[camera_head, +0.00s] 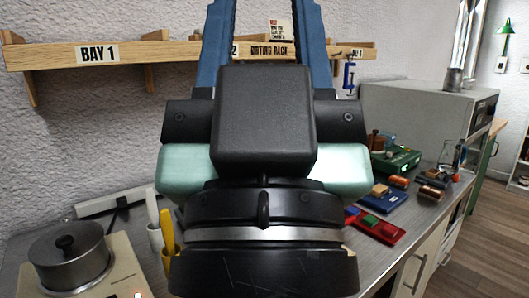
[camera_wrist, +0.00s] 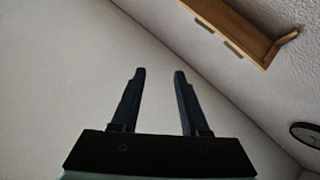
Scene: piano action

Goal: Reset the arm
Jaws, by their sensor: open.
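My gripper (camera_wrist: 157,73) shows in the wrist view with its two dark blue fingers spread apart and nothing between them. Beyond them is plain pale wall or ceiling. In the head view my raised arm and gripper fill the middle, with the blue fingers pointing up past the top edge, so the fingertips are cut off. My arm hides the middle of the counter and part of the wall shelf.
A wooden shelf (camera_head: 190,48) labelled BAY 1 runs along the wall. A lidded pot (camera_head: 69,262) stands at the lower left of the counter (camera_head: 128,235). Coloured blocks, a red tray (camera_head: 376,229) and a green device (camera_head: 403,160) are at the right, before a grey appliance (camera_head: 420,105).

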